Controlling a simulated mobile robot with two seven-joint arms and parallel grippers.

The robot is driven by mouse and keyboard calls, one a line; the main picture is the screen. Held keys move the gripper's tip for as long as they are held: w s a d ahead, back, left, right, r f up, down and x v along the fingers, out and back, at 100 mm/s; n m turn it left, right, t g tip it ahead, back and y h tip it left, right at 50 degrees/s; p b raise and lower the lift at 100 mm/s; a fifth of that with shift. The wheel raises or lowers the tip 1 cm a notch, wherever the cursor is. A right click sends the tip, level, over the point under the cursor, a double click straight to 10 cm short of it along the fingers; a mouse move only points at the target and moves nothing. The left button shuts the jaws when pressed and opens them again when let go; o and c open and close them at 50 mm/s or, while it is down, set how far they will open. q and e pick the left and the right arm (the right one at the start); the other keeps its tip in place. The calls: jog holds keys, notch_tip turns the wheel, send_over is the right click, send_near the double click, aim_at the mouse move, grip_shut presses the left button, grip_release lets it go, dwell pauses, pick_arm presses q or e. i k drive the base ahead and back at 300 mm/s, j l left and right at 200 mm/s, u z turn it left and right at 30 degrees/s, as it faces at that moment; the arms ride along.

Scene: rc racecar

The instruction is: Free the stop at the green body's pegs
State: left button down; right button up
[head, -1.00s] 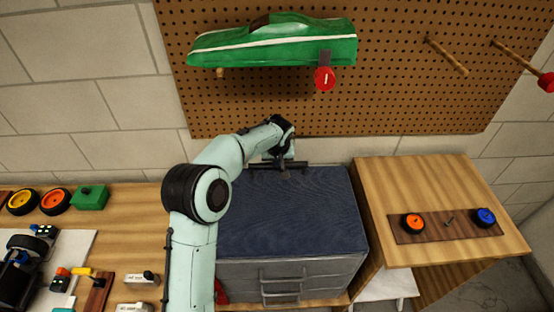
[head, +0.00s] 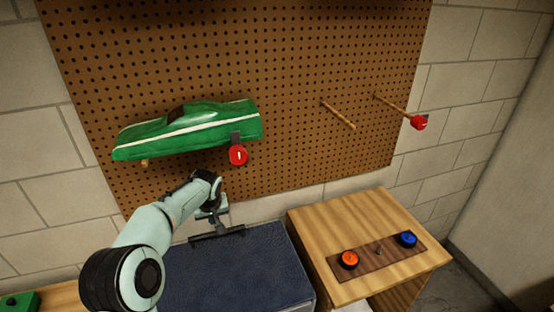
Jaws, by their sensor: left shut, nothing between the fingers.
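The green car body (head: 190,130) with a white stripe hangs on the pegboard. A round red stop (head: 238,155) with a dark upright tab sits at the body's lower right edge. A bare wooden peg tip (head: 145,162) shows under the body's left end. My left gripper (head: 217,234) is shut and empty, below the red stop and apart from it, near the back edge of the blue-topped cabinet. Its fingertips are hard to make out. My right gripper is not in view.
The pegboard (head: 300,60) has two more pegs on the right, one bare (head: 338,115) and one with a red piece (head: 419,122) at its end. The blue-topped cabinet (head: 245,270) stands below. A wooden cabinet (head: 355,220) to the right carries a brown board with orange and blue wheels.

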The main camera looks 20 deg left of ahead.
aim_at(238, 154)
jog(key=k, duration=1)
